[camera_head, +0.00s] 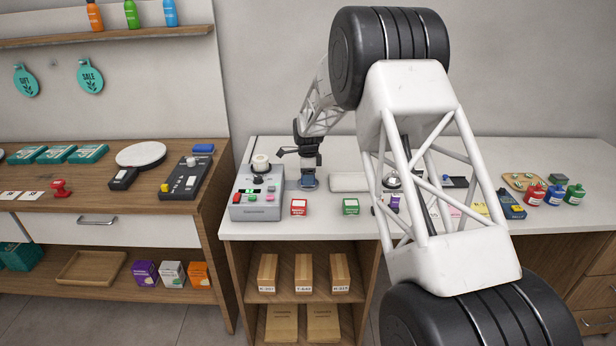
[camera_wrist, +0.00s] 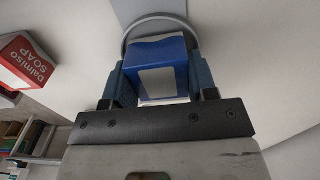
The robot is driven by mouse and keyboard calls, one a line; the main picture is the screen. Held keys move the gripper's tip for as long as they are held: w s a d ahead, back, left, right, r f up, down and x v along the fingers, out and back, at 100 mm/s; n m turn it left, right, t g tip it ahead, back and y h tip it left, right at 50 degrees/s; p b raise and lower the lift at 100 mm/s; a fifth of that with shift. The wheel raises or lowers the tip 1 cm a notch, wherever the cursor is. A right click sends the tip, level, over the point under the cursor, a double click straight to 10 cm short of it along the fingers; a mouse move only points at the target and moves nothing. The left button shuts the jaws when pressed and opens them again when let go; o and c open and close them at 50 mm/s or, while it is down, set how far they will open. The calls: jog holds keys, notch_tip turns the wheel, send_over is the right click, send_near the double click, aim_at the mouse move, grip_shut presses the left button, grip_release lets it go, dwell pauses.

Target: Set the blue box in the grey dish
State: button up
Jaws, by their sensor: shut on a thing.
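The blue box (camera_wrist: 158,72), with a pale label, is between the two fingers of my gripper (camera_wrist: 160,92) in the wrist view. My gripper is shut on it. In the head view my gripper (camera_head: 308,168) points down over the white counter, and the box (camera_head: 308,182) shows small beneath it. The grey dish (camera_wrist: 132,31) shows in the wrist view as a curved rim around the far end of the box. The box hides most of the dish. I cannot tell whether the box touches its bottom.
A grey device (camera_head: 257,198) with buttons stands close left of my gripper. A red soap box (camera_wrist: 24,62) is near; it also shows in the head view (camera_head: 299,207). A green box (camera_head: 351,206) stands to the right. Several bottles stand at the far right.

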jog(key=shift+f, duration=0.3)
jog(key=o, duration=1)
notch_tip(320, 180, up, 13)
jog(key=shift+f, duration=0.2)
dwell(0.6)
